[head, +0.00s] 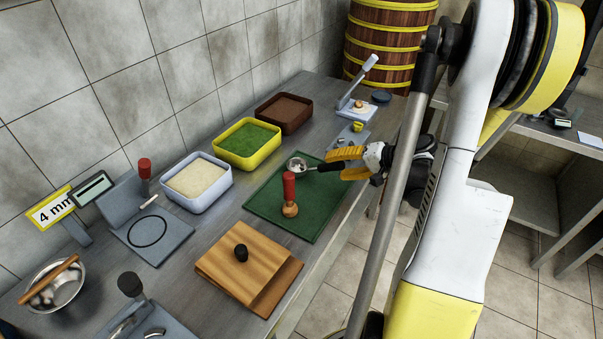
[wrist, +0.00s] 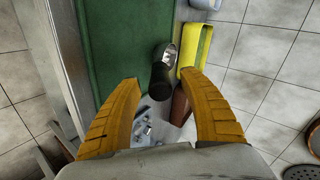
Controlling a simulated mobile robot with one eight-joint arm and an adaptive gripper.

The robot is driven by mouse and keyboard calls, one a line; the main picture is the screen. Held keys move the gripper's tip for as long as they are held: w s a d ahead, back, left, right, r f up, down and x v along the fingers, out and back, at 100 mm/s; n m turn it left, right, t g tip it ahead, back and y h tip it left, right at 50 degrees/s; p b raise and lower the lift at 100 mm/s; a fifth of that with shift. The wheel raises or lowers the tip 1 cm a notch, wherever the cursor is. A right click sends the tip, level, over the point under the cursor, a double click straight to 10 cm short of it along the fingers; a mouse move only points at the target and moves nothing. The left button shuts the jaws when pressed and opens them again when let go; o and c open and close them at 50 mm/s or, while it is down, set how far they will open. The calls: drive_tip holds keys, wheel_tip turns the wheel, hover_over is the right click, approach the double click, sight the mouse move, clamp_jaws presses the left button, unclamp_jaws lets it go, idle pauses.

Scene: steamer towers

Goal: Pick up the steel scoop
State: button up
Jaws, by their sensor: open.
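The steel scoop (head: 297,164) lies near the far end of the green mat (head: 262,205), its round bowl to the left and its black handle pointing right toward my gripper (head: 337,160). In the wrist view the scoop's dark handle (wrist: 160,74) points back at me, with the shiny bowl beyond it. My gripper (wrist: 161,79) is open, with its yellow fingers on either side of the handle end. I see a gap between each finger and the handle. In the head view the fingers partly overlap the handle.
A yellow tub (head: 247,160) and a brown tub (head: 284,125) stand behind. A grey device with a lever (head: 357,108) is at the far end. A wooden press (head: 248,265) lies nearer.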

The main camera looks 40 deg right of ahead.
drive_tip(key=shift+x, duration=1)
clamp_jaws()
drive_tip(key=shift+r, duration=0.15)
wheel_tip(320, 180, up, 5)
drive_tip(key=shift+f+p, duration=0.15)
drive_tip(key=shift+p, duration=1)
drive_tip(key=s+d+r+p, duration=0.2)
drive_tip(key=d+r, duration=0.4)
drive_tip(key=d, duration=0.5)
drive_tip(key=shift+d+p, duration=0.25)
drive_tip(key=shift+p, duration=0.3)
